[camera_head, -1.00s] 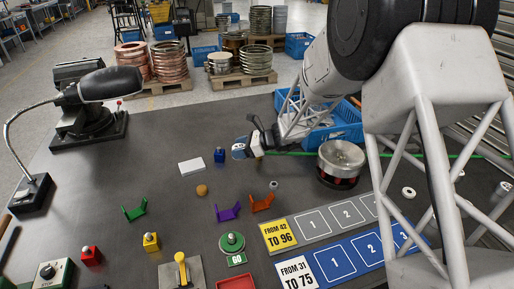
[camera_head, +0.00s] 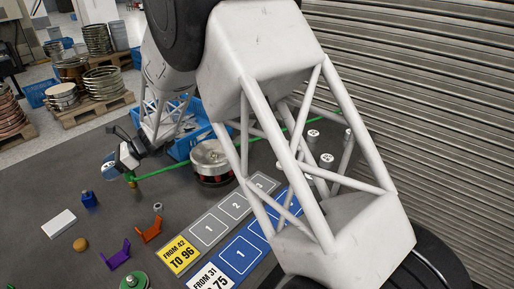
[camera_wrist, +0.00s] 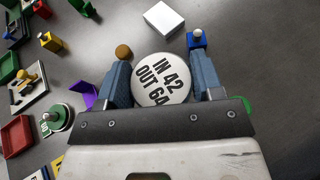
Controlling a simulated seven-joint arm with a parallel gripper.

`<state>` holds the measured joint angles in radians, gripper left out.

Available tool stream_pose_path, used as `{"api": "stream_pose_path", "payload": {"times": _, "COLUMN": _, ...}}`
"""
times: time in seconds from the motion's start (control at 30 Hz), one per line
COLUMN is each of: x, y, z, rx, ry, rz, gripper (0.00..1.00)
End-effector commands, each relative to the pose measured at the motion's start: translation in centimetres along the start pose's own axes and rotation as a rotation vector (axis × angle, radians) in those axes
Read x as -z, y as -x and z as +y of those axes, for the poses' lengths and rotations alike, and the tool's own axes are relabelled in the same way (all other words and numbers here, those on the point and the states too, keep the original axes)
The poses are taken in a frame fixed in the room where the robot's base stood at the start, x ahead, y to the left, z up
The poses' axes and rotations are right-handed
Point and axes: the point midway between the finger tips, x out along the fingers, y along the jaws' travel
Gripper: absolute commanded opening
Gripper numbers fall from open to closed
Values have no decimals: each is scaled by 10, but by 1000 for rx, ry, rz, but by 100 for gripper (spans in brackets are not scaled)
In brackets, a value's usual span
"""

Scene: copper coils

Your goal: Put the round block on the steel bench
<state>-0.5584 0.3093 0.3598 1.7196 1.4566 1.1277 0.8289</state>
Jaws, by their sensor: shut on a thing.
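My gripper (camera_wrist: 160,80) is shut on a round block (camera_wrist: 162,80) with a white face lettered IN 42 OUT 64. The block sits between the two blue fingers in the wrist view. In the head view my gripper (camera_head: 122,160) is at the left, over the far part of the dark grey steel bench (camera_head: 40,195). The held block is small there, and I cannot tell its height above the bench. A small brown round piece (camera_head: 80,245) rests on the bench, apart from my gripper; it also shows in the wrist view (camera_wrist: 123,52).
A white block (camera_head: 59,223), a blue piece (camera_head: 88,199), and purple (camera_head: 115,255) and orange (camera_head: 149,230) cradles stand nearby. A silver drum (camera_head: 212,158) and blue crate (camera_head: 183,145) are right of the gripper. Numbered yellow-grey and blue strips lie in front.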

Motion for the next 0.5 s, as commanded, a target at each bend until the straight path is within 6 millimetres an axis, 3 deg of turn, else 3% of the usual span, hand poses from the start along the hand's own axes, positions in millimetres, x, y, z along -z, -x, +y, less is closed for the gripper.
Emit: {"api": "stream_pose_path", "payload": {"times": 0.5, "x": 50, "y": 124, "z": -53, "rx": 150, "ry": -59, "rz": -1, "gripper": 31}}
